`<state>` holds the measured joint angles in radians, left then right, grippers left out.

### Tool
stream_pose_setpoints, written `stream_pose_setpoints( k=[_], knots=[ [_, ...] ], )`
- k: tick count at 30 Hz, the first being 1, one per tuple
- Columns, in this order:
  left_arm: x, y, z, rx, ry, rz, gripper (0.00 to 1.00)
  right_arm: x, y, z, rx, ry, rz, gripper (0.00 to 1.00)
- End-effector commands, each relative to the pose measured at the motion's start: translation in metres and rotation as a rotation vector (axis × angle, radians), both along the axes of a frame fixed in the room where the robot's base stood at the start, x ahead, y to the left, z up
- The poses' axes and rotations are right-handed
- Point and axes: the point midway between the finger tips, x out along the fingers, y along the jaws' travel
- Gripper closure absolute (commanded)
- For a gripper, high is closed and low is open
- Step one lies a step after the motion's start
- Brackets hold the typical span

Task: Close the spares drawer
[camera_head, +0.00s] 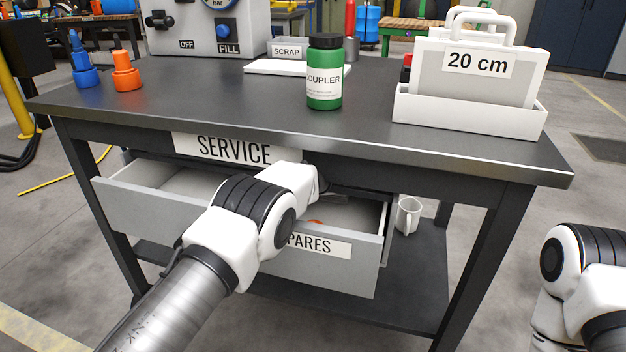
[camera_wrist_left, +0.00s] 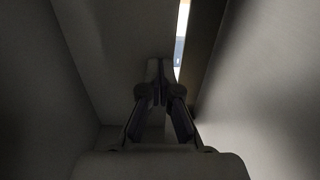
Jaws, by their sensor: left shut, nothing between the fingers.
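The grey spares drawer (camera_head: 365,270) stands pulled out under the front of a dark workbench. Its label is partly covered by my left arm and reads "PARES". A small orange thing shows inside it. My left arm reaches over the drawer front, and its wrist is above the drawer opening. The left gripper is largely hidden behind the wrist in the head view. In the left wrist view the left gripper (camera_wrist_left: 157,75) has its fingers together, empty, between grey walls in shadow. My right arm is at the lower right edge of the head view; its gripper is out of frame.
The workbench top (camera_head: 220,95) carries a green coupler bottle (camera_head: 325,85), a white tray with a "20 cm" block (camera_head: 475,85), and blue and orange fittings. A white mug (camera_head: 408,215) stands right of the drawer. A grey drawer front (camera_head: 150,205) also shows left of my arm.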

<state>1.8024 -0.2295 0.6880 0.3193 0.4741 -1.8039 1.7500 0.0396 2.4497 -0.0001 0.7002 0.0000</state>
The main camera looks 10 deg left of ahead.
Motion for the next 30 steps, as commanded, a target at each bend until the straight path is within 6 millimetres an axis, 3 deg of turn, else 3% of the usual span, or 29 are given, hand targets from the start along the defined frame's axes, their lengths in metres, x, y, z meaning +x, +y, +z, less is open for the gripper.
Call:
stream_pose_setpoints(
  k=[6, 20, 26, 30],
  knots=[
    [0.001, -0.01, 0.0, -0.001, -0.001, 0.001, 1.0, 0.0, 0.0, -0.001, 0.0, 0.0, -0.001, 0.15],
    [0.0, -0.01, 0.001, 0.0, 0.0, 0.001, 1.0, 0.0, 0.0, -0.001, 0.0, 0.001, -0.001, 0.15],
    [-0.017, -0.009, 0.001, 0.002, 0.001, 0.001, 1.0, 0.0, 0.0, -0.001, 0.0, 0.001, -0.001, 0.15],
    [-0.04, -0.008, 0.001, 0.003, 0.002, 0.0, 1.0, 0.0, 0.0, -0.001, 0.0, 0.001, -0.001, 0.15]
  ],
)
